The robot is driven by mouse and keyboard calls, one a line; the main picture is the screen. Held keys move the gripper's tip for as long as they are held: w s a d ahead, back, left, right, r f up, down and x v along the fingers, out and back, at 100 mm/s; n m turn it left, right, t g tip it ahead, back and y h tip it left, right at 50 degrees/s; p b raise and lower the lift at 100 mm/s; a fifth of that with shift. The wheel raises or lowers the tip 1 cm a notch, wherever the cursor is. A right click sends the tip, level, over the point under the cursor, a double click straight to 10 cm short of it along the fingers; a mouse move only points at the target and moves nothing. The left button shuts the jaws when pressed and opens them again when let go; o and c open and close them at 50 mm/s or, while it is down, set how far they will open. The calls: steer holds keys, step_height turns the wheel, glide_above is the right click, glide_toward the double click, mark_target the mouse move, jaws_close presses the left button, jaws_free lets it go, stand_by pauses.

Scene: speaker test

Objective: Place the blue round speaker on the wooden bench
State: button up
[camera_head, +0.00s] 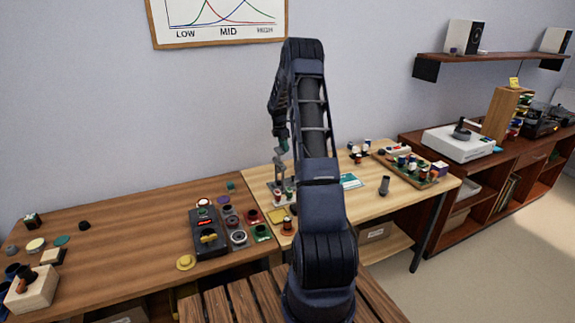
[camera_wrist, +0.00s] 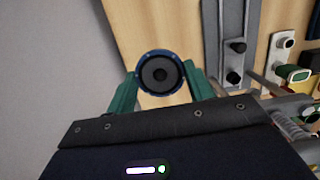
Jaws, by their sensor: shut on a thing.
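The blue round speaker (camera_wrist: 160,73) shows in the wrist view as a dark cone with a blue rim. My gripper (camera_wrist: 160,78) is shut on it, with one green finger on each side of the rim. In the head view my gripper (camera_head: 283,145) points down above the back of the light wooden table, and the speaker cannot be made out there. A slatted wooden bench (camera_head: 243,303) shows at the bottom of the head view, in front of the tables. My arm hides part of it.
The brown table (camera_head: 130,225) on the left holds several small parts and dark trays. The light table (camera_head: 400,207) holds a board of parts (camera_head: 408,166) and a dark cylinder (camera_head: 384,185). A shelf (camera_head: 490,58) with white speakers hangs at right. The visible bench slats are clear.

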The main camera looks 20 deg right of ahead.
step_height(320, 180, down, 11)
steer(key=shift+r, duration=0.1)
stand_by(0.4)
steer(key=o, duration=1)
steer(key=shift+o, duration=0.2)
